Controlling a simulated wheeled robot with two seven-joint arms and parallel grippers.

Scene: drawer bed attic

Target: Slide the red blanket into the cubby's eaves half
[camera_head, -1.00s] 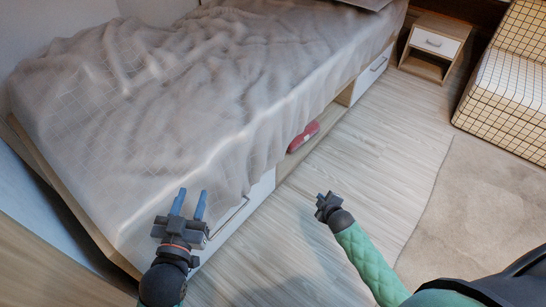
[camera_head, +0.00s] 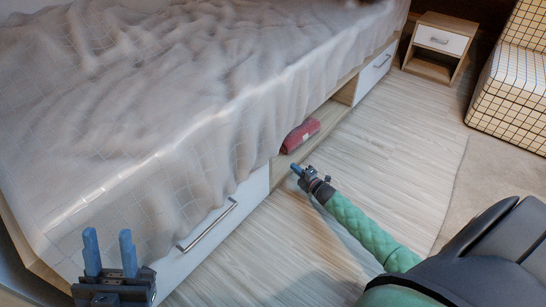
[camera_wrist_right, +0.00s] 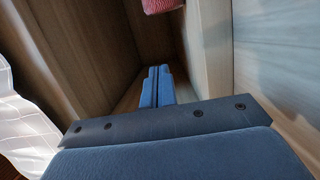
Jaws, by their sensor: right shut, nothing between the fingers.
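The red blanket (camera_head: 300,136) is a folded or rolled bundle in the open cubby (camera_head: 325,117) in the bed's side, between two white drawers. Part of it also shows at the top edge of the right wrist view (camera_wrist_right: 160,5). My right gripper (camera_head: 296,169) is shut and empty, just in front of the cubby's lower left, a little short of the blanket. In the wrist view its blue fingers (camera_wrist_right: 157,85) are together and point into the wooden cubby, with the blanket beyond them. My left gripper (camera_head: 109,252) is open and empty beside the bed at the lower left.
The grey bed cover (camera_head: 190,90) hangs over the bed's edge above the cubby. A white drawer with a bar handle (camera_head: 208,225) is left of the cubby, another (camera_head: 374,75) right. A nightstand (camera_head: 438,45) and checked seat (camera_head: 512,90) stand at the back right. The floor between is clear.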

